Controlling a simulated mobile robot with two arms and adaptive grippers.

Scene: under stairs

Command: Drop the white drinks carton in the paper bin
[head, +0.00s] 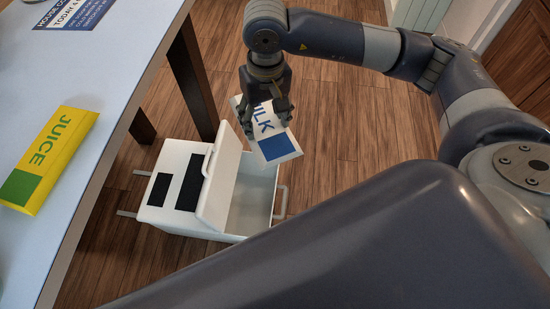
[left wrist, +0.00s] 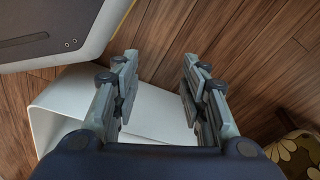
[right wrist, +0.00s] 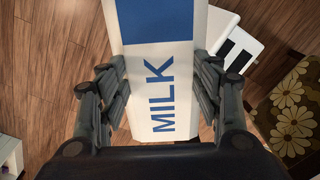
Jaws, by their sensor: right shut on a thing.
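The white drinks carton (head: 265,132), with blue "MILK" lettering and a blue square, hangs tilted in my right gripper (head: 268,100). It also shows between the right fingers in the right wrist view (right wrist: 155,82). Below it on the floor stands a white bin (head: 165,217). The bin's left part is covered and bears two black labels that I cannot read. A raised lid (head: 219,175) stands beside its open right compartment (head: 250,205). The carton is above the bin, near the lid's top; I cannot tell if they touch. My left gripper (left wrist: 155,85) is open and empty.
A yellow and green juice carton (head: 48,160) lies on the pale table (head: 85,75) at the left, near a blue printed sign (head: 75,12). The table's edge and dark legs are left of the bin. A flowered brown fabric (right wrist: 295,110) shows in the right wrist view.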

